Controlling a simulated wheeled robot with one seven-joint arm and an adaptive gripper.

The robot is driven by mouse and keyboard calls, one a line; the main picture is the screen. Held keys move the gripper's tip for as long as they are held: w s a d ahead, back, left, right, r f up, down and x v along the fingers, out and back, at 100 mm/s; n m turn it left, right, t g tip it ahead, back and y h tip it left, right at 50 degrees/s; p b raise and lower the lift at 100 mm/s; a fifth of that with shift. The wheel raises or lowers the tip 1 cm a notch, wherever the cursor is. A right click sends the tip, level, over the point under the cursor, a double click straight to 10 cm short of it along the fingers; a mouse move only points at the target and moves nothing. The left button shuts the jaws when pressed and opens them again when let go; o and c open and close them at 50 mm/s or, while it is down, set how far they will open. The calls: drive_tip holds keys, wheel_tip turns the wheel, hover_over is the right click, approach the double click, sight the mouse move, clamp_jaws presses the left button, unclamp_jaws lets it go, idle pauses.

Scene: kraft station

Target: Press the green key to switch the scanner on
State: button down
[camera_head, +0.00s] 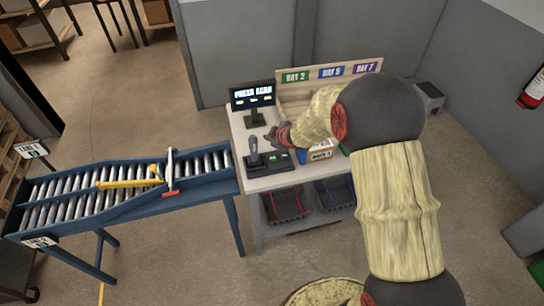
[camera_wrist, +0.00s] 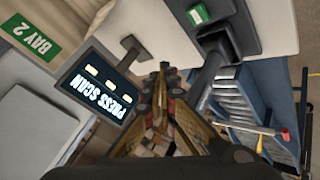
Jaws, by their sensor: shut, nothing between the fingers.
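The green key (camera_head: 279,156) sits on a small dark box on the white bench, right of the scanner (camera_head: 254,150). In the wrist view the green key (camera_wrist: 198,14) is at the top, beside the dark scanner (camera_wrist: 210,68). A screen (camera_head: 254,96) behind reads "PRESS SCAN"; it also shows in the wrist view (camera_wrist: 100,88). My gripper (camera_head: 272,138) is above the bench, between screen and key. In the wrist view my gripper (camera_wrist: 163,72) is shut and empty, its tips apart from the key. The exact height over the bench is hard to tell.
A roller conveyor (camera_head: 130,188) with a yellow and red-white barrier joins the bench (camera_head: 248,184) on the left. Behind, a board (camera_head: 330,80) carries bay signs. A blue bin (camera_head: 318,152) stands right of the key, partly behind my arm. Trays sit on the shelf below.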

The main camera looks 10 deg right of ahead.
sight(271, 159)
idle(0.4)
wheel_tip(271, 159, down, 9)
drive_tip(key=b, duration=0.8)
drive_tip(key=shift+r, duration=0.15)
drive_tip(key=shift+b, duration=0.3)
idle(0.8)
drive_tip(key=shift+f, duration=0.4)
drive_tip(key=shift+f+b, duration=0.6)
drive_tip(key=shift+b, duration=0.05)
idle(0.5)
drive_tip(key=shift+r, duration=0.1)
drive_tip(key=shift+r+p, duration=0.9)
drive_tip(key=shift+p, duration=0.1)
